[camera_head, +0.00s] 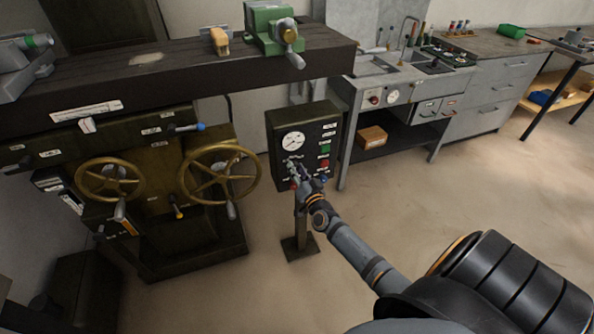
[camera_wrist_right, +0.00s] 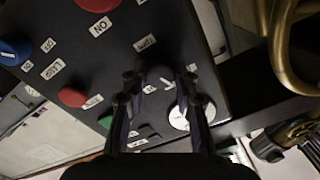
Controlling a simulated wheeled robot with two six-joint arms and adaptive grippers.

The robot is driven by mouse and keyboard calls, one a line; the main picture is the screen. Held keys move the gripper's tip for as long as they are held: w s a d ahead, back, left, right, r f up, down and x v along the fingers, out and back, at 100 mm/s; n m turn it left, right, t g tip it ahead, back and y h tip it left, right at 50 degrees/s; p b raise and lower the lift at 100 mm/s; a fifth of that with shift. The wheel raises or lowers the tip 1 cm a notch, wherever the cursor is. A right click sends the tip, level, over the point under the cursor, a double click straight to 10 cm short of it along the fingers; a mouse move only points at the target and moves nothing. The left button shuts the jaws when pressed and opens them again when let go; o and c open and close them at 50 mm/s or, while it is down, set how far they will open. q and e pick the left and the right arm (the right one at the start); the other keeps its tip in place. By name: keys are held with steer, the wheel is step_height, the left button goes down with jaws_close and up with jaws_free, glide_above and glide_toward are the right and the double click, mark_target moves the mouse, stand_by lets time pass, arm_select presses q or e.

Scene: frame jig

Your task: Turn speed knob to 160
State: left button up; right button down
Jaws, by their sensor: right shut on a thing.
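The dark control panel (camera_head: 280,125) stands on a post, with a round white dial (camera_head: 292,141) on its upper part. My right gripper (camera_head: 296,170) is at the panel face, just below the dial. In the right wrist view its two fingers (camera_wrist_right: 158,80) are closed around a small dark knob (camera_wrist_right: 157,77) beside the white dial (camera_wrist_right: 182,113). The knob is largely hidden between the fingers, and its setting cannot be read. My left gripper is not in view.
A machine with two brass handwheels (camera_head: 220,173) stands left of the panel. A grey workbench (camera_head: 400,95) is at the right. The floor in front is clear.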

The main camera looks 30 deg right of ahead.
steer(key=shift+m, duration=2.1)
steer(key=shift+f, duration=0.1)
steer(key=c, duration=1)
jaws_free()
steer(key=shift+s, duration=0.1)
steer(key=v, duration=1.2)
steer(key=shift+f, duration=0.1)
